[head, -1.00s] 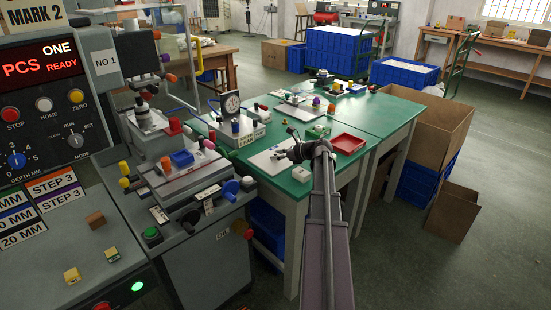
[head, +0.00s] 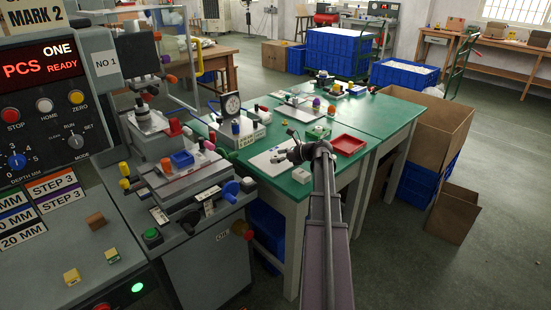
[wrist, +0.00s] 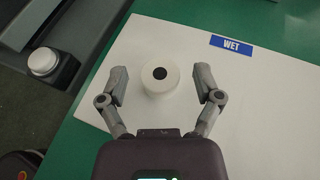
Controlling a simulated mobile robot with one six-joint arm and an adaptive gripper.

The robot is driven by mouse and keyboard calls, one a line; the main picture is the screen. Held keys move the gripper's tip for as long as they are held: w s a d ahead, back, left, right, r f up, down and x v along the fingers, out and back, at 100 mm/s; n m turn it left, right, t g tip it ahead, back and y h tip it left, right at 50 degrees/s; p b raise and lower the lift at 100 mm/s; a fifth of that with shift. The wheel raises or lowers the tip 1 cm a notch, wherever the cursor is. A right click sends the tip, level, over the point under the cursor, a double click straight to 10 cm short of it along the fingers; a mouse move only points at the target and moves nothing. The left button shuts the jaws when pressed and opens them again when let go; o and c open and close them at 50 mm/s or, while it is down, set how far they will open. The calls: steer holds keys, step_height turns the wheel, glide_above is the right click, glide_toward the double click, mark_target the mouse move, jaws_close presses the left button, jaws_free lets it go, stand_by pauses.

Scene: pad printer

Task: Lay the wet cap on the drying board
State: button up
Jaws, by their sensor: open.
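A white round cap (wrist: 160,76) with a black dot in the middle of its top shows in the wrist view. It appears to lie flat on the white drying board (wrist: 260,110), near the board's left end, below and left of the blue "WET" label (wrist: 231,45). My gripper (wrist: 160,72) is open, with one finger on each side of the cap and a visible gap to each. In the head view my gripper (head: 284,156) is low over the board (head: 262,161) on the green table; the cap is too small to make out there.
The pad printer (head: 180,175) is to the left. In the wrist view, a grey part with a white knob (wrist: 42,62) lies beyond the table edge.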

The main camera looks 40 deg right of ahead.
steer(key=p+v, duration=0.4)
steer(key=v, duration=0.8)
steer(key=shift+r, duration=0.1)
stand_by(0.6)
